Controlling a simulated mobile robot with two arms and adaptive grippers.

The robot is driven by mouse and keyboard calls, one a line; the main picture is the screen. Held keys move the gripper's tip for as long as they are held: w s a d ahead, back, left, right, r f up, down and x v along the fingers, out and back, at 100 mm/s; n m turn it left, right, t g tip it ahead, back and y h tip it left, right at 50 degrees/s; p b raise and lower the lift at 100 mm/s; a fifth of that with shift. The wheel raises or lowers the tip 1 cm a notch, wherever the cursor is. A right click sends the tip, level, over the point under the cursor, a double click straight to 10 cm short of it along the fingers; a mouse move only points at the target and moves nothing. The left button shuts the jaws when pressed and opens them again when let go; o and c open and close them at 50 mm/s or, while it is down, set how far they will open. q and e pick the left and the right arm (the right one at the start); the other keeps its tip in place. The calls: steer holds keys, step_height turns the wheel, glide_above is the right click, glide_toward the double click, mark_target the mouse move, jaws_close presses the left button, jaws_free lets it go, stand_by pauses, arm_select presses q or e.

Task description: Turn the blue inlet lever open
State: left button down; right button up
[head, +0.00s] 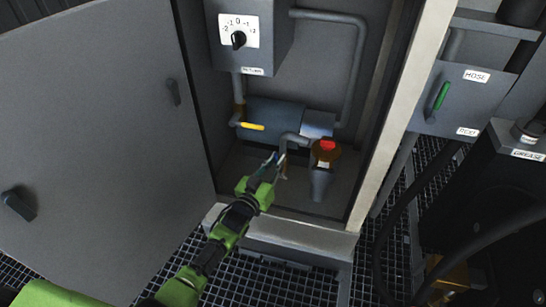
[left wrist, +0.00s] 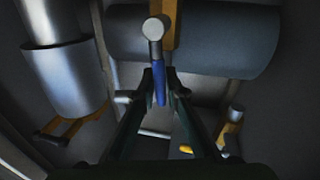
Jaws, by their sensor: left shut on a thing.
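The blue inlet lever (left wrist: 159,88) shows in the left wrist view, hanging from a round grey pipe end (left wrist: 155,27). My left gripper (left wrist: 160,76) is shut on it, one dark finger on each side of the blue handle. In the head view my left gripper (head: 274,165) is inside the open cabinet, low in front of the grey cylinder, and it mostly hides the lever. A yellow lever (head: 253,126) lies to the upper left of the gripper. My right gripper is out of view.
A filter body with a red top (head: 327,146) stands close right of the gripper. A box with a dial (head: 238,40) hangs above. The open cabinet door (head: 100,130) is at left and the pale door frame (head: 400,110) at right. The sill (head: 290,232) lies below.

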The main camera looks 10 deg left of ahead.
arm_select(q)
steer(key=shift+d+r+m, duration=0.1)
steer(key=shift+d+m, duration=0.15)
steer(key=shift+m, duration=0.25)
steer(key=shift+d+p, duration=0.1)
steer(key=shift+p, duration=0.2)
steer(key=c, duration=2)
jaws_free()
steer(key=shift+c, duration=0.2)
steer(key=shift+s, duration=0.1)
steer(key=v, duration=1.1)
steer(key=shift+s+r, duration=0.15)
steer(key=shift+s, duration=0.25)
